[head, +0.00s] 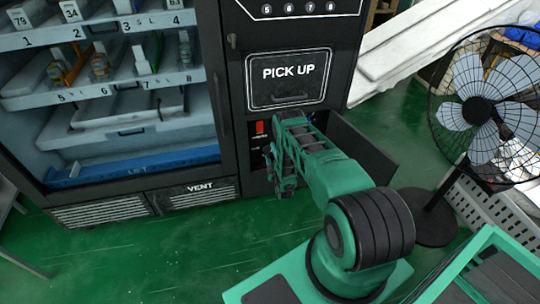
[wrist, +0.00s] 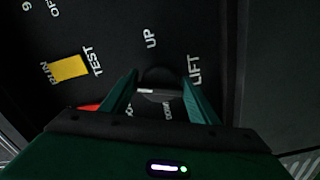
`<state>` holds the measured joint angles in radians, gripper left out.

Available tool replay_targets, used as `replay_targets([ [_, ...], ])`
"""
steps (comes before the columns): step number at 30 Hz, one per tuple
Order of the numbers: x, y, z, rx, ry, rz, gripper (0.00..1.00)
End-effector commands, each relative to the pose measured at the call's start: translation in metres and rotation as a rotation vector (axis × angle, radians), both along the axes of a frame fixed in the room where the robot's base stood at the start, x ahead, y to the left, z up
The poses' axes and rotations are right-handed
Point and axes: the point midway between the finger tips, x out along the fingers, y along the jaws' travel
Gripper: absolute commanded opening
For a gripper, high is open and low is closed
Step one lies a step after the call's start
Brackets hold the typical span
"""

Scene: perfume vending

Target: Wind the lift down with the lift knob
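The dark round lift knob (wrist: 160,76) sits on a black panel (wrist: 120,30), between the labels UP, DOWN and LIFT in the wrist view. My gripper (wrist: 161,77) has its two green fingers on either side of the knob. The fingers stand apart by about the knob's width. I cannot tell whether they touch it. A pale strip shows low between the fingers, and the DOWN label is partly covered. In the head view my green arm covers the knob and most of the panel.
A yellow RUN/TEST switch (wrist: 68,68) and a red part (wrist: 90,107) are left of the fingers. In the head view, an open dark door (head: 358,150) stands right of my arm, below the PICK UP hatch (head: 288,80). A fan (head: 485,110) stands at right. Green floor is clear at front left.

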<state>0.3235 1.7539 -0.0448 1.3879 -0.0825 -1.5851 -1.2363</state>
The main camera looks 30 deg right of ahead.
Motion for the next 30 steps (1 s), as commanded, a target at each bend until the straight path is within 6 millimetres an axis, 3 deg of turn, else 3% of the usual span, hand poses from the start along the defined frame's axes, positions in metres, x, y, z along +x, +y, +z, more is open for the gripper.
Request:
replay_targets([
  [15,-0.0008,0.0016,-0.0014,-0.244,0.086,0.002,0.33],
  [26,-0.0012,0.002,-0.002,-0.265,0.094,0.001,0.33],
  [27,-0.0012,0.002,-0.002,-0.264,0.094,0.001,0.6],
  [29,-0.0012,0.0021,-0.0019,-0.264,0.093,0.002,0.73],
  [30,-0.0011,0.0019,-0.0016,-0.264,0.092,0.002,0.73],
])
